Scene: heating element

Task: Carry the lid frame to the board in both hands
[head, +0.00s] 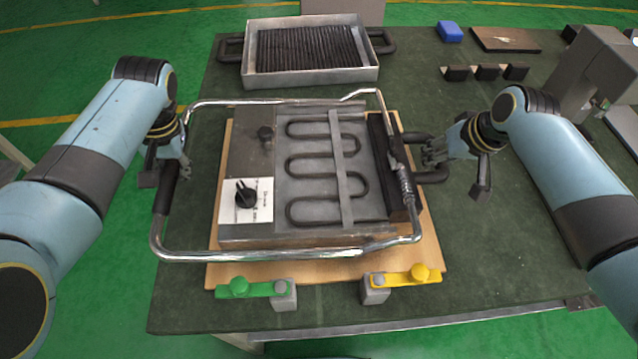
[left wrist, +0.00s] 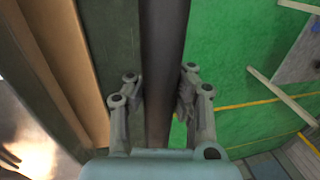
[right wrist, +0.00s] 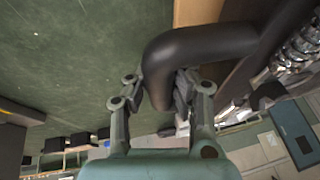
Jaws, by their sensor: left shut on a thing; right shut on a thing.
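The lid frame (head: 290,255) is a chrome tube loop with a dark grip (head: 164,196) on its left side and a coil spring at its right. In the head view it surrounds the heating unit (head: 258,160) on the wooden board (head: 335,270). I cannot tell whether it touches the board. My left gripper (head: 170,163) is shut on the dark grip, which runs between its fingers in the left wrist view (left wrist: 165,70). My right gripper (head: 433,155) is shut on a curved black handle (right wrist: 190,55) at the right side; its attachment is partly hidden.
A green clamp (head: 255,288) and a yellow clamp (head: 405,277) stand at the board's front edge. A metal tray (head: 250,82) with dark ribs is at the back. A blue block (head: 450,31) and small black blocks (head: 487,72) lie at back right. The table's front right (head: 500,250) is clear.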

